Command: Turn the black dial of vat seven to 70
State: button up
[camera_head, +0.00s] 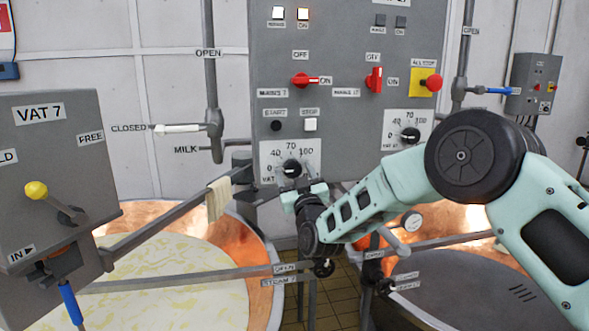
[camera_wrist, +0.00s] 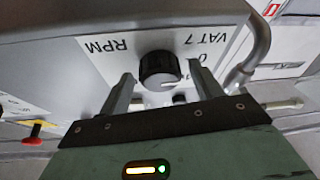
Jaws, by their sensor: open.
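The black dial of vat seven (camera_head: 292,168) sits on a white scale plate (camera_head: 268,157) low on the grey control panel. In the wrist view the dial (camera_wrist: 160,66) shows beside upside-down "VAT 7" and "RPM" lettering. A pale mark shows on its lower edge there; I cannot read its setting on the scale. My gripper (camera_wrist: 161,82) is open, with one finger on each side of the dial in the picture and gaps between. I cannot tell whether the fingertips reach around it in depth. In the head view my gripper (camera_head: 304,192) is just below the dial and partly hides the plate.
A second black dial (camera_head: 410,134) is to the right. Red switches (camera_head: 304,80) and a red stop button (camera_head: 433,83) are above. The START button (camera_head: 276,126) is close over the plate. Vat seven's copper rim (camera_head: 262,250) and a rail (camera_head: 170,280) lie below left.

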jog(key=c, duration=1)
